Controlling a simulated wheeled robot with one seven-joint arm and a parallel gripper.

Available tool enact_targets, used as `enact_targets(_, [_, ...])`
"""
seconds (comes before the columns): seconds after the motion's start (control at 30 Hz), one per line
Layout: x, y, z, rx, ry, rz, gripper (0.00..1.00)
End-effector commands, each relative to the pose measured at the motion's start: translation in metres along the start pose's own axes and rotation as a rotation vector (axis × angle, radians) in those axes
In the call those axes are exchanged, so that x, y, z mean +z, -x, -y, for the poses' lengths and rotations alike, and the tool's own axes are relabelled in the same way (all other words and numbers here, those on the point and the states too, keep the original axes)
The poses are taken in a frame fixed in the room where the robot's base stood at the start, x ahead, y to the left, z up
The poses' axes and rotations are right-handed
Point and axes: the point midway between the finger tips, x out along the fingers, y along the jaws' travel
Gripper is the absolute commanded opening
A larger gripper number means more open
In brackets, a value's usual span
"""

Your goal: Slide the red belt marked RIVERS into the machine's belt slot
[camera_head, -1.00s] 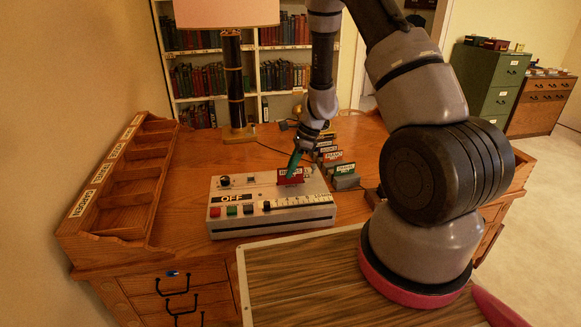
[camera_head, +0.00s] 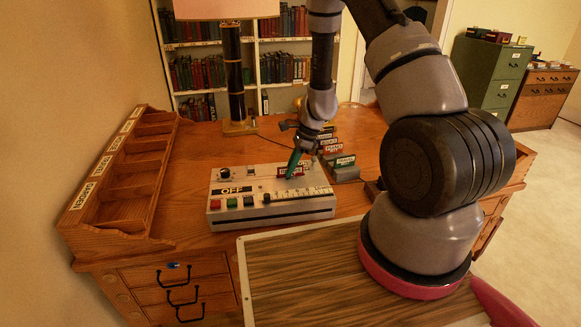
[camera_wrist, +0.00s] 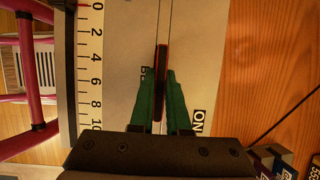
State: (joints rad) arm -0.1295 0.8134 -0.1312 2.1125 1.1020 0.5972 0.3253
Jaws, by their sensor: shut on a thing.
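The red belt (camera_head: 291,171) is a thin upright card with a pale label, too small to read clearly now. My gripper (camera_head: 294,165) has green fingers shut on it, over the top of the machine (camera_head: 225,205). In the wrist view the belt shows edge-on as a dark strip with red edges (camera_wrist: 161,75), between the fingertips (camera_wrist: 160,90). It lines up with the long narrow slot (camera_wrist: 165,20) in the machine's pale top. The belt's lower edge is hidden, so I cannot tell how deep it sits in the slot.
A rack of labelled belts (camera_head: 343,168) stands right of the machine. A lamp (camera_head: 236,90) stands behind it, with its cord on the desk. An empty compartment tray (camera_head: 130,185) lies at left. The machine's display reads OFF (camera_head: 232,190).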

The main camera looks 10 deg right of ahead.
Motion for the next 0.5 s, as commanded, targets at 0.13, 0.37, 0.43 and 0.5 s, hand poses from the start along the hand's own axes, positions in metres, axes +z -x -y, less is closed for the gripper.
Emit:
enact_targets(0.13, [-0.0002, -0.0003, -0.0001, 0.0, 0.0, 0.0, 0.0])
enact_targets(0.37, [-0.0002, -0.0004, -0.0005, 0.001, 0.0, 0.0, 0.49])
enact_targets(0.43, [-0.0002, -0.0004, -0.0006, 0.001, 0.0, 0.0, 0.49])
enact_targets(0.5, [-0.0002, -0.0004, -0.0007, 0.001, 0.0, 0.0, 0.49])
